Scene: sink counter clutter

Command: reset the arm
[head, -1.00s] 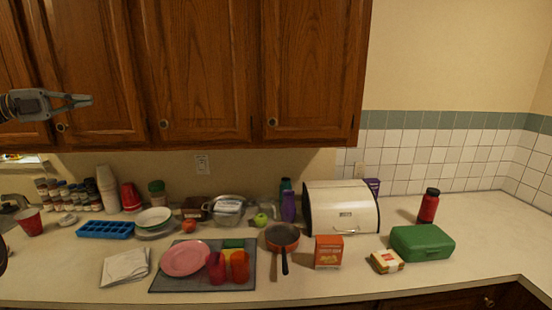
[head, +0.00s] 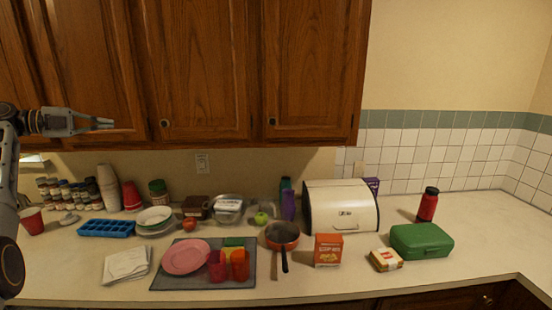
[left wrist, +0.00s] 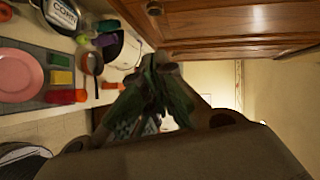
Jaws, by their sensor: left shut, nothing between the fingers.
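My left gripper (head: 108,123) is at the upper left of the head view, in front of the wooden cabinet doors and well above the counter. Its fingers point right and are shut with nothing between them. In the left wrist view the shut fingers (left wrist: 158,88) show in the middle, dark and blurred. My left arm comes in along the left edge of the head view. My right gripper is not in view.
The counter (head: 480,215) below holds a pink plate (head: 186,256) on a grey mat, a pan (head: 282,236), a bread box (head: 342,207), a green case (head: 421,241) and an orange box (head: 328,250). Wooden cabinets (head: 205,60) hang above. The counter's right side is mostly clear.

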